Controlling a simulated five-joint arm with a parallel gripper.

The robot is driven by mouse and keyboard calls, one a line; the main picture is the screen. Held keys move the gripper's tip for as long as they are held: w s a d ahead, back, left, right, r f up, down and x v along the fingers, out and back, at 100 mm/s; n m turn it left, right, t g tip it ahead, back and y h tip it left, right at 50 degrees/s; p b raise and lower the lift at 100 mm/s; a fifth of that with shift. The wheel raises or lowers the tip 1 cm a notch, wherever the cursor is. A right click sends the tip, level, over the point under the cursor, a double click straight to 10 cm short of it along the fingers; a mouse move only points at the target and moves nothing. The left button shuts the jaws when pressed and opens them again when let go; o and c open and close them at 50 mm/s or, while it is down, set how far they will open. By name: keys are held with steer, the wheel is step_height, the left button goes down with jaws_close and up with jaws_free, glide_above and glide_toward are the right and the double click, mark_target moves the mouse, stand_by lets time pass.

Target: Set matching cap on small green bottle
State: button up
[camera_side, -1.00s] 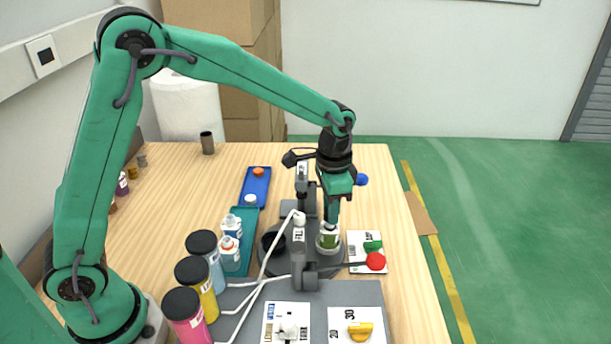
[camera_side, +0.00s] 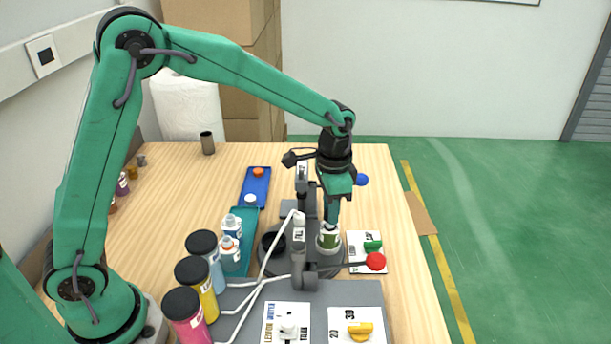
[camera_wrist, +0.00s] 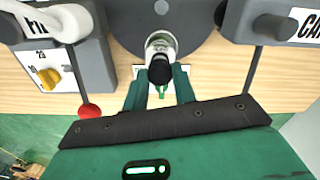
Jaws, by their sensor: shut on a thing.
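The small green bottle (camera_side: 328,240) stands upright on the grey round plate (camera_side: 357,262); it also shows in the wrist view (camera_wrist: 160,40). My gripper (camera_side: 331,218) is directly above it, pointing down. In the wrist view my gripper (camera_wrist: 161,74) is shut on a black cap (camera_wrist: 159,71) at the bottle's top end. I cannot tell whether the cap is seated on the neck or just above it. In the side view my fingers hide the cap.
A filling post (camera_side: 299,240) stands close left of the bottle. A red knob (camera_side: 376,261) and a white card (camera_side: 360,266) with a green piece (camera_side: 373,245) are to its right. Dial panels (camera_side: 341,313) are in front. A teal tray (camera_side: 243,262) and blue tray (camera_side: 258,182) hold small items.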

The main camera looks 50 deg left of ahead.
steer(key=shift+f, duration=0.7)
stand_by(1.8)
steer(key=o, duration=1.5)
steer(key=shift+r, duration=0.1)
steer(key=shift+r, duration=3.65)
